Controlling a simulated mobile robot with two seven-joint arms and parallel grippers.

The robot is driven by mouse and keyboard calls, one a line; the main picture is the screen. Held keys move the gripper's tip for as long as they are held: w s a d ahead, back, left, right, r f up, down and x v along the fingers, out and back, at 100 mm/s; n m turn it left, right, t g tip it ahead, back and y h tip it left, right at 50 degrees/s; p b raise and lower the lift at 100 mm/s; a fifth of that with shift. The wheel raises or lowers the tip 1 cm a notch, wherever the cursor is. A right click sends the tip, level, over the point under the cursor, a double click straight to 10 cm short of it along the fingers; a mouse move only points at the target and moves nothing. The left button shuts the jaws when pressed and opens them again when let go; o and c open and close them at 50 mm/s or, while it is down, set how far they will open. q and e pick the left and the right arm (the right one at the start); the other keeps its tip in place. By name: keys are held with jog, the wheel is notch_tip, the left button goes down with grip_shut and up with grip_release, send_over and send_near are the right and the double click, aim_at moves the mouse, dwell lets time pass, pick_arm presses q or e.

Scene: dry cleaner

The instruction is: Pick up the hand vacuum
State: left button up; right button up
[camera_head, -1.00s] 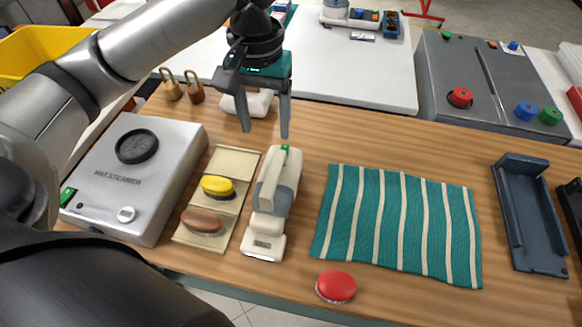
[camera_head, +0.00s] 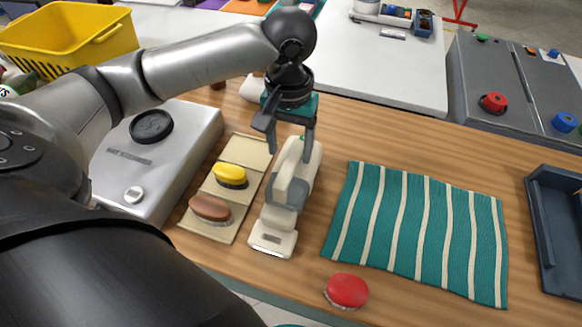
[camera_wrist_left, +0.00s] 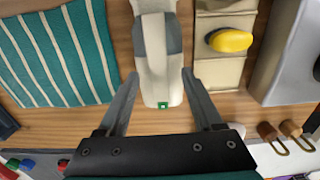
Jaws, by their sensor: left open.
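The hand vacuum (camera_head: 278,222) is cream with a grey middle band and lies on the wooden counter, between the beige brush mat and the striped cloth. My left gripper (camera_head: 289,150) is open above the vacuum's far end, where a small green mark shows. In the left wrist view the vacuum (camera_wrist_left: 158,70) runs away from the gripper (camera_wrist_left: 158,88), its green-marked end lying between the two spread fingers. I cannot tell whether the fingers touch it. My right gripper is not in view.
A beige mat (camera_head: 243,152) holds a yellow brush (camera_head: 230,174) and a brown brush (camera_head: 210,208). A silver hat steamer (camera_head: 190,130) stands at left. A teal striped cloth (camera_head: 420,230) lies at right. A red brush (camera_head: 346,291) sits near the front edge. A dark tray (camera_head: 545,225) is far right.

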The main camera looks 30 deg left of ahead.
aim_at(291, 158)
pick_arm(q)
notch_tip(291, 158, down, 4)
jog(key=shift+d+b, duration=0.1)
jog(key=shift+b, duration=0.55)
jog(key=shift+f+p, duration=0.2)
jog(key=shift+p, duration=0.55)
jog(key=shift+c, duration=0.4)
grip_shut()
jog(key=shift+w+r, duration=0.1)
dwell(0.9)
